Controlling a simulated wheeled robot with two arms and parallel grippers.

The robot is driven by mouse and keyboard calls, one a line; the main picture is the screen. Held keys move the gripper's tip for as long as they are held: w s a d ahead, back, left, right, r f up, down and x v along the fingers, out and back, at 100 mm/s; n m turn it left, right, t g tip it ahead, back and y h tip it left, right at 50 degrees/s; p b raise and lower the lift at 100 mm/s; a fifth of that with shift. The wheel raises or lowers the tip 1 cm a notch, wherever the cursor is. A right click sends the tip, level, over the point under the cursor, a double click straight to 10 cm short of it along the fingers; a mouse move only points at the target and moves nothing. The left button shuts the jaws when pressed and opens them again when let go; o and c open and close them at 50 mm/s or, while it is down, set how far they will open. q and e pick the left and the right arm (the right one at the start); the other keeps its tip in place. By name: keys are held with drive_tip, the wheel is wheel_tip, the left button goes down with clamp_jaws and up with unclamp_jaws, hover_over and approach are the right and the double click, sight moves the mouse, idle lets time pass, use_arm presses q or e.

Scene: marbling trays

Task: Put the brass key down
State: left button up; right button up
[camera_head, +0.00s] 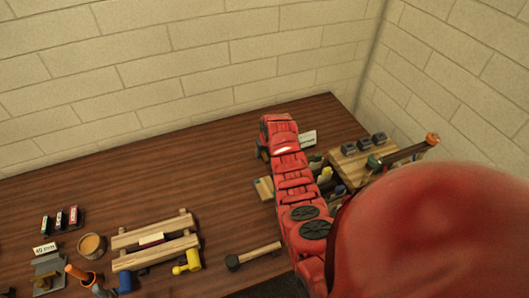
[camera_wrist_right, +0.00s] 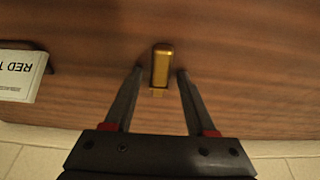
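The brass key (camera_wrist_right: 161,66) shows in the right wrist view as a small upright gold block with a narrower end toward my gripper. It appears to rest on the brown wooden table. My right gripper (camera_wrist_right: 160,72) is open, with one fingertip on each side of the key and a narrow gap showing on both sides. In the head view my right gripper (camera_head: 263,151) is at the far part of the table, mostly hidden by my red arm. The key is hidden there. My left gripper is not in view.
A white card (camera_wrist_right: 20,76) with red-label lettering stands beside the key; it also shows in the head view (camera_head: 308,138). A wooden block with dark pieces (camera_head: 363,146) is to the right. A mallet (camera_head: 253,256) and a wooden rack (camera_head: 155,241) lie nearer. The table's back middle is clear.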

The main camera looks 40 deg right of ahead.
drive_tip(key=shift+r, duration=0.1)
drive_tip(key=shift+r, duration=0.3)
drive_tip(key=shift+s+r, duration=0.15)
drive_tip(key=shift+r, duration=0.15)
drive_tip(key=b+v, duration=0.3)
drive_tip(key=v, duration=0.8)
drive_tip(key=shift+b, duration=0.4)
drive_tip(key=shift+a+f, duration=0.1)
drive_tip(key=shift+a, duration=0.05)
